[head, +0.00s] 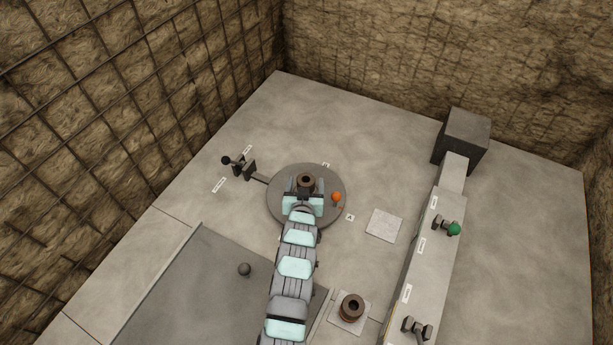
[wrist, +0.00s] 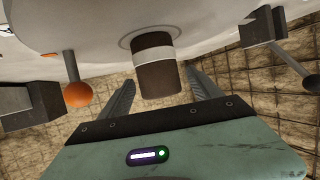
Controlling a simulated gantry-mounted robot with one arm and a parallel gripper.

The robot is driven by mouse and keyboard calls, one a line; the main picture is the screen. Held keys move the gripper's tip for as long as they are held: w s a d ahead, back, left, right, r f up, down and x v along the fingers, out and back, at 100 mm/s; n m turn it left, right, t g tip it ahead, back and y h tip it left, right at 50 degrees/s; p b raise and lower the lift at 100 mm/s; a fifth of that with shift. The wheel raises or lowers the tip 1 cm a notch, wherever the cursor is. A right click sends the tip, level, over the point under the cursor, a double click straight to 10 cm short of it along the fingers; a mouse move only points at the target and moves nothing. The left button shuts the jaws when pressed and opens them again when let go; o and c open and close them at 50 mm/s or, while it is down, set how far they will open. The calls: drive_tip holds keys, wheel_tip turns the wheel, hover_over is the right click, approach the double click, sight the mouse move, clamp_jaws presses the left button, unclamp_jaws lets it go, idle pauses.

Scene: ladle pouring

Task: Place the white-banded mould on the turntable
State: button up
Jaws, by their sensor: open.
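The white-banded mould (wrist: 158,78) is a dark brown cylinder with a pale band, standing on the grey turntable (wrist: 100,22) in the wrist view, where the picture is upside down. In the head view the mould (head: 306,179) shows as a dark ring near the middle of the turntable (head: 279,205). My gripper (wrist: 160,80) is open, with one finger on each side of the mould and visible gaps between. In the head view my gripper (head: 305,188) is over the turntable at the mould.
An orange ball knob (head: 336,196) stands on the turntable's right edge. A second brown mould (head: 351,307) sits on a pale pad; another pad (head: 384,225) is bare. A lever (head: 236,163) stands left. A long rail with a green knob (head: 454,229) runs along the right.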

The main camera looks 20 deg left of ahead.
drive_tip(key=p+v, duration=0.1)
drive_tip(key=v, duration=0.6)
drive_tip(key=shift+r+p, duration=0.1)
drive_tip(key=shift+p, duration=0.3)
drive_tip(key=shift+s+d, duration=0.15)
drive_tip(key=shift+s, duration=0.4)
drive_tip(key=shift+r, duration=0.1)
drive_tip(key=shift+w, duration=0.1)
